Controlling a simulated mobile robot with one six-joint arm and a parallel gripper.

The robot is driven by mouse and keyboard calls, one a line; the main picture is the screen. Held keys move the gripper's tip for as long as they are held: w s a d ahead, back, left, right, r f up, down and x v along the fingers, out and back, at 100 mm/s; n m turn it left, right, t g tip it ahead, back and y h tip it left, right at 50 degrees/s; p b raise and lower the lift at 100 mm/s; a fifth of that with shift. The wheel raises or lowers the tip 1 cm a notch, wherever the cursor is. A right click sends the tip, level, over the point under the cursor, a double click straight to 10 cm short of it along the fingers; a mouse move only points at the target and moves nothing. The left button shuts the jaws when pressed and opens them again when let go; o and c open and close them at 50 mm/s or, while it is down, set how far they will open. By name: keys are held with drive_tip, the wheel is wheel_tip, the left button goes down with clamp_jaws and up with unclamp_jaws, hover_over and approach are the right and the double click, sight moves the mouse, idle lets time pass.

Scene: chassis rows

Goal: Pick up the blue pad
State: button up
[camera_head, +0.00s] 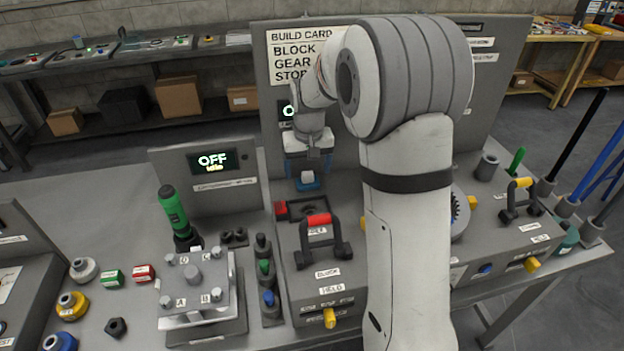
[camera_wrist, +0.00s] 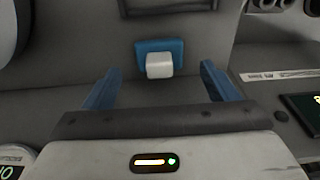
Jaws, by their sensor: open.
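The blue pad (camera_head: 308,186) has a white block-shaped grip and shows just below my gripper in the head view, at the foot of the upright panel. In the wrist view the blue pad (camera_wrist: 174,47) lies ahead of my gripper, with its white grip (camera_wrist: 159,66) facing me, roughly centred between the fingers. My gripper (camera_head: 307,168) is open and empty, its two blue fingers apart. In the wrist view my gripper (camera_wrist: 160,84) has one finger to each side of the white grip, and neither visibly touches it. My arm hides part of the bench to the right.
The build card panel (camera_head: 285,70) rises behind. An OFF display box (camera_head: 205,178) and a green-handled tool (camera_head: 173,210) are to the left.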

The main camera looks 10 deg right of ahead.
sight(308, 173)
drive_tip(key=f, duration=0.3)
drive_tip(key=shift+w+f, duration=0.1)
drive_tip(key=shift+w, duration=0.15)
drive_tip(key=shift+c, duration=0.2)
drive_tip(key=c, duration=1)
